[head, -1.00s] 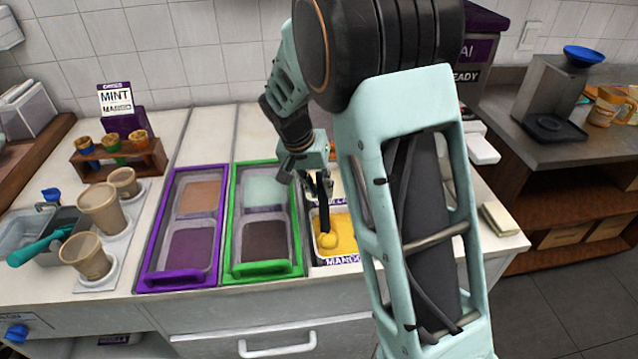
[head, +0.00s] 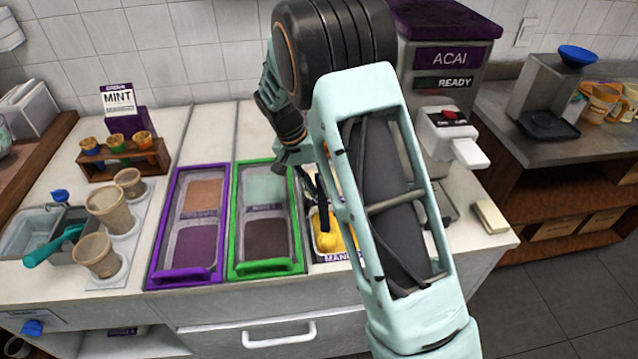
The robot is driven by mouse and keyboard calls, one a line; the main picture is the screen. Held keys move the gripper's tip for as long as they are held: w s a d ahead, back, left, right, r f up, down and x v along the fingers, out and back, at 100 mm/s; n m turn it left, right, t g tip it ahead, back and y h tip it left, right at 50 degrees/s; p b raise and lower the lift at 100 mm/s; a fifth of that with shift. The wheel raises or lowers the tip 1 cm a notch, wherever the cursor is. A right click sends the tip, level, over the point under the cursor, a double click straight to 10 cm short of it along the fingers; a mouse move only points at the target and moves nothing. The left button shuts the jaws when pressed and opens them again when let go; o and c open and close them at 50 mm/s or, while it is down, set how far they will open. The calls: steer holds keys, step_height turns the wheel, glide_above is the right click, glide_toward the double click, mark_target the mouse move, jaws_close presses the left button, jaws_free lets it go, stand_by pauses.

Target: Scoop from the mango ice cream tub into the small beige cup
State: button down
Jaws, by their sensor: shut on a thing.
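The mango tub (head: 345,238) holds yellow ice cream and sits at the front of the counter, partly hidden by my arm. My gripper (head: 312,182) is largely hidden behind my arm and is shut on a dark-handled scoop (head: 323,205). The scoop points down into the mango tub. A rounded yellow lump (head: 326,243) shows at its lower end; I cannot tell whether it is in the scoop or part of the tub's surface. The small beige cup (head: 129,183) stands upright at the left, behind two larger beige cups, well away from my gripper.
Two larger beige cups (head: 108,210) (head: 96,255) stand on the left counter. A green-framed tray (head: 233,225) and a purple-framed tray (head: 157,245) lie between tub and cups. A teal-handled scoop (head: 55,246) rests by the sink. An acai machine (head: 450,60) stands at the back right.

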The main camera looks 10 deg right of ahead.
steer(key=shift+w+r+g+p, duration=0.1)
steer(key=shift+w+g+p, duration=0.15)
steer(key=shift+p, duration=0.3)
steer(key=shift+w+r, duration=0.1)
steer(key=shift+r, duration=0.1)
steer(key=shift+w+r+p, duration=0.2)
steer(key=shift+r+p, duration=0.35)
steer(key=shift+r, duration=0.3)
steer(key=shift+w+r+p, duration=0.2)
steer(key=shift+r+p, duration=0.35)
steer(key=shift+r, duration=0.35)
steer(key=shift+w+r+p, duration=0.2)
steer(key=shift+r+p, duration=0.35)
steer(key=shift+r, duration=0.3)
steer(key=shift+w+r+p, duration=0.25)
steer(key=shift+r+p, duration=0.2)
steer(key=shift+r, duration=0.2)
steer(key=shift+w+r+p, duration=0.2)
steer(key=shift+r+p, duration=0.2)
steer(key=shift+r, duration=0.3)
steer(key=shift+w+r+p, duration=0.25)
steer(key=shift+r+p, duration=0.2)
steer(key=shift+r, duration=0.2)
